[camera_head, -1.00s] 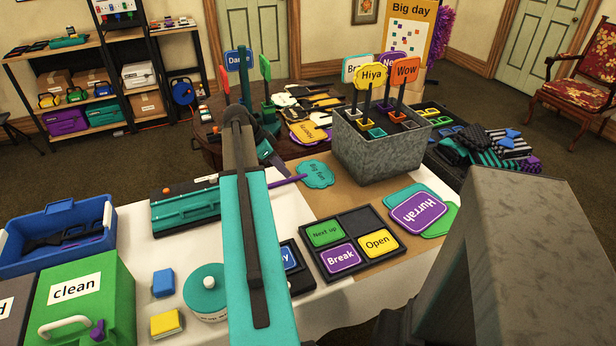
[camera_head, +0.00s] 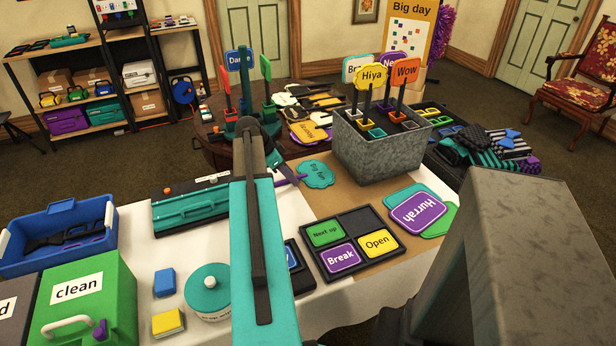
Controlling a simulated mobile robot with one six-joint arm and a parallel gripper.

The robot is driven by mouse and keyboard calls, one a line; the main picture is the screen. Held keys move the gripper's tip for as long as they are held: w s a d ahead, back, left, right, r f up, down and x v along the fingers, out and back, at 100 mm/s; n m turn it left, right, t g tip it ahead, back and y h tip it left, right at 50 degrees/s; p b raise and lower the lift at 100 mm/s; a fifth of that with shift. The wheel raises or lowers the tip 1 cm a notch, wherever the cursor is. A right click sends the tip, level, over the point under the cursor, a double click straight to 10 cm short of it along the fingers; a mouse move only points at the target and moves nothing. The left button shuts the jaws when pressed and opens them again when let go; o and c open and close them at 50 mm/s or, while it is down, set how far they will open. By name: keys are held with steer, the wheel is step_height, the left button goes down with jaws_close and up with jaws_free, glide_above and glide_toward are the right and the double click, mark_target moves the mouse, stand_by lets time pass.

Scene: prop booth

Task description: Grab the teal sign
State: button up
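The teal sign (camera_head: 319,173), lettered "Big fun", lies on the brown strip at the table's middle. My gripper (camera_head: 277,166) is at the handle's left end, just left of the sign's face. My own arm covers most of it and the near end of the handle. I cannot see whether the fingers are open or shut, or whether they touch the handle.
A grey metal bin (camera_head: 382,151) with upright signs stands right of the teal sign. A black tray (camera_head: 340,268) with word tiles lies in front. A purple "Hurrah" sign (camera_head: 417,212) rests on others at right.

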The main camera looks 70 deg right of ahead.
mark_target(298, 177)
steer(key=shift+f, duration=0.1)
stand_by(0.3)
jaws_close()
stand_by(0.4)
steer(key=shift+r, duration=1.6)
steer(key=shift+s+a+r+b, duration=0.1)
steer(key=shift+r+b, duration=0.2)
steer(key=s+a, duration=0.3)
steer(key=s+a+r+b, duration=0.1)
steer(key=s+a, duration=0.7)
steer(key=shift+s+r+b, duration=0.15)
steer(key=shift+r+b, duration=0.05)
steer(key=shift+b, duration=0.1)
steer(key=shift+d, duration=0.1)
